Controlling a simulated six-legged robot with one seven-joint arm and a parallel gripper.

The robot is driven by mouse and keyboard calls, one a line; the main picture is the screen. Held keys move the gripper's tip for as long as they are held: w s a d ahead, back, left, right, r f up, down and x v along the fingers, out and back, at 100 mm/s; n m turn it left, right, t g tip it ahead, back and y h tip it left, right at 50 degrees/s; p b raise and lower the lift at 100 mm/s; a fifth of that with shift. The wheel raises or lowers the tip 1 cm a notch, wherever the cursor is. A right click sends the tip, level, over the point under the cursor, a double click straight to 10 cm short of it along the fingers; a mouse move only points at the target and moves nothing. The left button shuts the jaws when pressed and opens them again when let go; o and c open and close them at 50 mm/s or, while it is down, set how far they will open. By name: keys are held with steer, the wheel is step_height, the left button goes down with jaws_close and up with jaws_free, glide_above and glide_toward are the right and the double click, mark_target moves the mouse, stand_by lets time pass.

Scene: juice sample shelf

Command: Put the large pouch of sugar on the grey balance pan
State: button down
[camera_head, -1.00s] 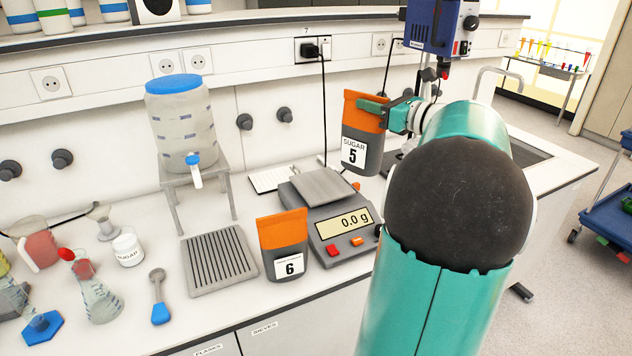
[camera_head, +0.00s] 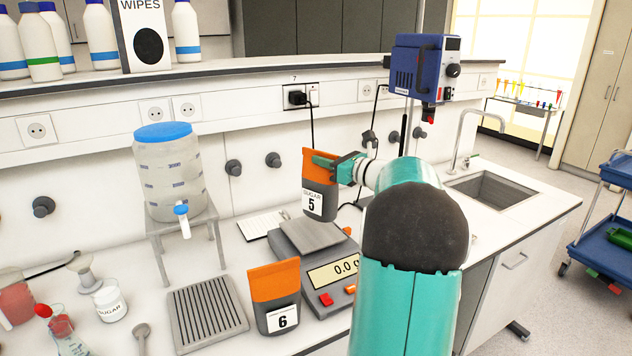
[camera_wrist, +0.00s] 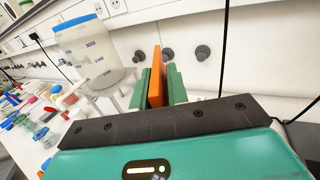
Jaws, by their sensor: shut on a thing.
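The sugar pouch (camera_head: 319,196) is dark grey with an orange top and a white label reading SUGAR 5. My gripper (camera_head: 322,162) is shut on its orange top and holds it upright. In the head view the pouch appears above and slightly behind the balance pan, its bottom overlapping the pan's far right part; I cannot tell the exact gap. The grey balance pan (camera_head: 304,236) is square and bare, on a balance (camera_head: 330,277) whose display reads about 0.0 g. In the wrist view the pouch's orange edge (camera_wrist: 156,80) stands between the two green fingers.
A ribbed drain tray (camera_head: 207,316) and a water tank (camera_head: 170,180) on a stand are to the left. A blue overhead stirrer (camera_head: 425,68) stands behind my arm.

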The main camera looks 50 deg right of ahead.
mark_target(317, 168)
steer(key=w+f, duration=0.3)
steer(key=shift+w+d+f, duration=0.1)
steer(key=shift+d+f, duration=0.05)
steer(key=shift+f, duration=0.1)
steer(key=shift+w+f, duration=0.2)
steer(key=shift+f, duration=1.5)
steer(key=c, duration=1.3)
jaws_free()
steer(key=shift+f, duration=0.1)
steer(key=shift+c, duration=0.2)
steer(key=shift+s, duration=0.1)
